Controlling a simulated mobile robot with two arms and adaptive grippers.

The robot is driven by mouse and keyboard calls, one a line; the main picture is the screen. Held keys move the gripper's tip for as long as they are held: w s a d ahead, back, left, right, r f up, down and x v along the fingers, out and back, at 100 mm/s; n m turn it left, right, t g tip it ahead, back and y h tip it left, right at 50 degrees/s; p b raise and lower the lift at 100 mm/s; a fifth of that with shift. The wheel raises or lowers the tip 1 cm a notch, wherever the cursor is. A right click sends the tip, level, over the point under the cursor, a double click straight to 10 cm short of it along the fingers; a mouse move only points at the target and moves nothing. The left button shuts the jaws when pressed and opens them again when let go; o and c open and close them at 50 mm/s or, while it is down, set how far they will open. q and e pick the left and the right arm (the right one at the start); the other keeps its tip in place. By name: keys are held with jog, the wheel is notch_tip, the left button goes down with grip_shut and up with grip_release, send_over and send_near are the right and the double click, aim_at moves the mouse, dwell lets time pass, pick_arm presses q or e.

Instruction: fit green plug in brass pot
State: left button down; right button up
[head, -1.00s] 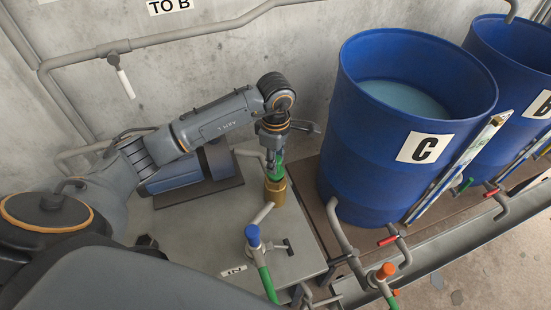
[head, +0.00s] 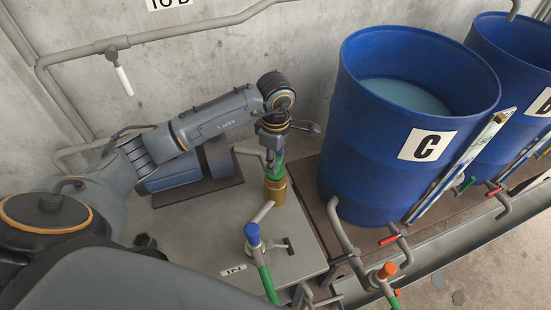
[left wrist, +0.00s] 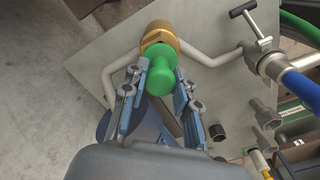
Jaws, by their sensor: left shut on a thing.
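The green plug (left wrist: 161,75) is between the fingers of my left gripper (left wrist: 161,88) in the left wrist view. In the head view the green plug (head: 277,169) shows below my left gripper (head: 271,155), which is shut on it from above. The brass pot (head: 275,190) stands on the grey bench top, directly under the plug. In the left wrist view the brass pot (left wrist: 160,38) is just beyond the plug's end, lined up with it. How far the plug sits inside the pot is hidden. My right gripper is not in view.
A blue drum marked C (head: 408,130) stands close to the right of the pot. A pipe with a blue-capped valve (head: 253,235) is in front of it. A blue motor (head: 185,172) is to its left, and a concrete wall lies behind.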

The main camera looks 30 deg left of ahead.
pick_arm(q)
jog(key=shift+f, duration=0.1)
jog(key=shift+f+b, duration=0.25)
jog(key=shift+b, duration=0.25)
jog(key=c, duration=0.9)
grip_release()
jog(key=shift+c, duration=0.2)
jog(key=shift+r+p, duration=2.3)
jog(key=shift+r, duration=2.25)
